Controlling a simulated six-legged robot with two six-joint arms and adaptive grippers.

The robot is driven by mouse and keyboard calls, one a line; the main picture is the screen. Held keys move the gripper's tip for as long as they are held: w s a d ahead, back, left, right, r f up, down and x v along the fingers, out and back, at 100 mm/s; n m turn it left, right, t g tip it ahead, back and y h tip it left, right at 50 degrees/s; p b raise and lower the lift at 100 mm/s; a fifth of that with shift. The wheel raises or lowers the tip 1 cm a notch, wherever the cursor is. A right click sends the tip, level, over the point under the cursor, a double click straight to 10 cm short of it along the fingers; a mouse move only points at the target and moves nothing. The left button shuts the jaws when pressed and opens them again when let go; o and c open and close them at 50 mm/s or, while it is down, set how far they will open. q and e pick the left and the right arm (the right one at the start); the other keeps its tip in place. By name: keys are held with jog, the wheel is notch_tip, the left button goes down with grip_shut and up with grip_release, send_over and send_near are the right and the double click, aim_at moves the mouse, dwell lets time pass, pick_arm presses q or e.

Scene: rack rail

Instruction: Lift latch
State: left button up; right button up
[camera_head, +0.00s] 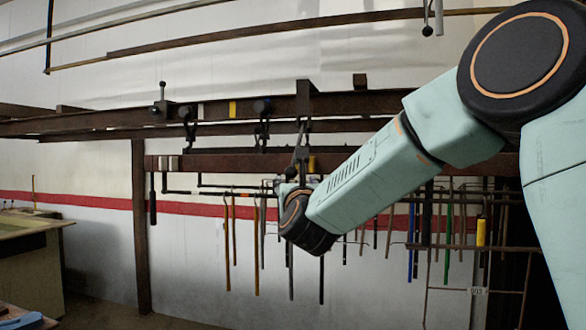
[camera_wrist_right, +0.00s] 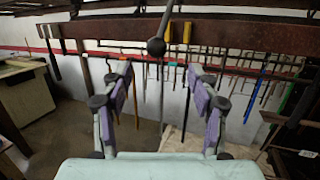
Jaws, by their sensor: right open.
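My right gripper (camera_head: 301,160) is in front of the lower brown rail, partly hidden by its own wrist in the head view. In the right wrist view, its two purple-padded fingers (camera_wrist_right: 160,98) are spread wide with nothing between the pads. A dark ball knob on a thin rod (camera_wrist_right: 156,47), possibly the latch handle, hangs just above the gap between the fingertips, apparently untouched. In the head view, an upright black-knobbed lever (camera_head: 162,92) stands on the upper rail, left of the gripper. I cannot tell which part is the latch. My left gripper is not in view.
The upper rail (camera_head: 90,127) and lower rail (camera_head: 225,163) cross the space in front of me. Several long tools hang below, including a blue one (camera_head: 411,240) and a green one (camera_head: 447,240). A brown post (camera_head: 140,230) and a bench (camera_head: 30,275) are at left.

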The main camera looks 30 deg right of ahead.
aim_at(293, 174)
jog(key=w, duration=0.1)
jog(key=w+r+p, duration=0.1)
jog(key=w+d+p, duration=0.1)
jog(key=shift+w+r, duration=0.15)
jog(key=shift+w, duration=0.05)
jog(key=x, duration=0.4)
jog(key=shift+w+d+f, duration=0.1)
jog(key=shift+d+f, duration=0.2)
jog(key=shift+d, duration=0.05)
jog(key=shift+w+d+r, duration=0.15)
jog(key=shift+w, duration=0.1)
jog(key=shift+w+r, duration=0.15)
jog(key=shift+w, duration=0.35)
jog(key=shift+d, duration=0.1)
jog(key=shift+d, duration=0.1)
